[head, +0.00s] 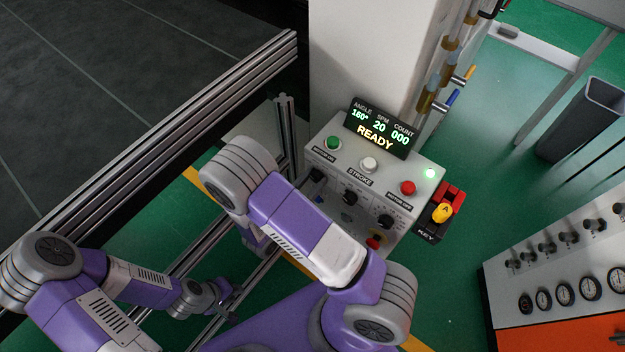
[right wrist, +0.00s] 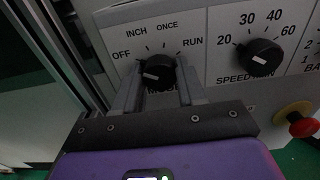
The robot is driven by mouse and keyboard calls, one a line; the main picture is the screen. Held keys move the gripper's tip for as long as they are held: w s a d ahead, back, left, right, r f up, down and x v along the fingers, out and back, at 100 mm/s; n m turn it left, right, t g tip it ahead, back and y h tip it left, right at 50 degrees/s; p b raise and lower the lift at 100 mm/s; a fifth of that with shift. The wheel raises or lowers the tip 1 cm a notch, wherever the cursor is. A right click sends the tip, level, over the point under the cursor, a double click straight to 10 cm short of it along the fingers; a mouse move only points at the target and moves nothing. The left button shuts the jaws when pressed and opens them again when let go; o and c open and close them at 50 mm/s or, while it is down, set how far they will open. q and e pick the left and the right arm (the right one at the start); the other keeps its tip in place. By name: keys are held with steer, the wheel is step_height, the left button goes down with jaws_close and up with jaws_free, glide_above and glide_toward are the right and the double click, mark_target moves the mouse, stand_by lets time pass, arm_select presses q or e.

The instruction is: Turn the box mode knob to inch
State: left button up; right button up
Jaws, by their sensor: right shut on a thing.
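The box mode knob (right wrist: 157,72) is a black dial with a white mark on the control box's front panel. OFF, INCH, ONCE and RUN are printed around it in the right wrist view. My right gripper (right wrist: 158,64) is shut on this knob, one finger at each side. In the head view my right arm covers that gripper. The control box (head: 395,178) reads READY on its display. My left gripper (head: 228,296) is low at the left, away from the box; its jaws are too small to read.
A speed knob (right wrist: 259,57) is right of the mode knob, and a red emergency button (right wrist: 300,122) is lower right. A yellow key knob (head: 442,212) is on the box's right side. Aluminium rails (head: 160,140) run along the left. A gauge panel (head: 560,262) stands at right.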

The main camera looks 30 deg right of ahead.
steer(key=m+b, duration=0.2)
steer(key=m, duration=0.1)
steer(key=shift+f, duration=0.1)
steer(key=shift+m+b, duration=1.45)
steer(key=shift+m, duration=0.85)
steer(key=o, duration=1)
steer(key=shift+o, duration=0.2)
steer(key=v, duration=0.7)
steer(key=shift+a, duration=0.25)
steer(key=shift+s, duration=0.15)
